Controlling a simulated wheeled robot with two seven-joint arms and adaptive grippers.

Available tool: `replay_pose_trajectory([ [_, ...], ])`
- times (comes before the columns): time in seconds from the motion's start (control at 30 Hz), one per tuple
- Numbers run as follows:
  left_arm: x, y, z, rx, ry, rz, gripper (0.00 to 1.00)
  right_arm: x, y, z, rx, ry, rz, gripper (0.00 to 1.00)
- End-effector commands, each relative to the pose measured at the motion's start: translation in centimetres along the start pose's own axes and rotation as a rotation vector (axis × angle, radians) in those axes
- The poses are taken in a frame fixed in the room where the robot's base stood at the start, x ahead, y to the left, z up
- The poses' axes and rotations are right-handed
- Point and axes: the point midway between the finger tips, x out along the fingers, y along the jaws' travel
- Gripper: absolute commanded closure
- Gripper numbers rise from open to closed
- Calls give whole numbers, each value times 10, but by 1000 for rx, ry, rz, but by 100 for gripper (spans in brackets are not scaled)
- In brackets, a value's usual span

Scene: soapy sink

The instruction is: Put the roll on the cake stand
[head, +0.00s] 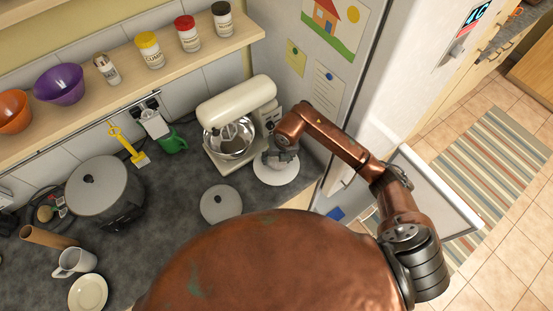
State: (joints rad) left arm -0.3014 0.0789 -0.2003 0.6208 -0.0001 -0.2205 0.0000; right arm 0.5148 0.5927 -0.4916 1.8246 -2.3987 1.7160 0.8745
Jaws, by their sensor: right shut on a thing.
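The white round cake stand (275,174) stands on the dark counter, in front of the cream stand mixer and near the fridge side. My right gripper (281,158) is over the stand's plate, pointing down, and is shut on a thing. That thing, taken to be the roll, is hidden by the fingers and cannot be made out. I cannot tell whether it touches the plate. My left gripper is not in view.
The stand mixer (236,105) with its steel bowl is close behind the gripper. A grey round lid (221,204) lies left of the stand. A large pot (103,187), brown tube (48,237), mug (75,262) and plate (88,293) are further left. The fridge (300,75) bounds the right.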

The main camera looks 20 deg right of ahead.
Motion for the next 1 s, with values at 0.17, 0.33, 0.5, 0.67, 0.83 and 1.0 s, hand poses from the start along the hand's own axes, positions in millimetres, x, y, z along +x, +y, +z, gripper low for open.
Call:
replay_pose_trajectory([
  [0.17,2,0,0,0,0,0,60,3,0,0,0,0,-1,40],
  [0.33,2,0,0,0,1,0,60,2,0,0,0,0,0,28],
  [0.5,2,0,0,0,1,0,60,2,0,0,0,0,0,27],
  [0.67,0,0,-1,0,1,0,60,0,0,0,0,0,0,27],
  [0.83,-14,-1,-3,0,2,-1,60,-20,2,4,-4,-2,0,27],
  [1.0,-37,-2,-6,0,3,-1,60,-56,7,9,-13,-2,2,27],
])
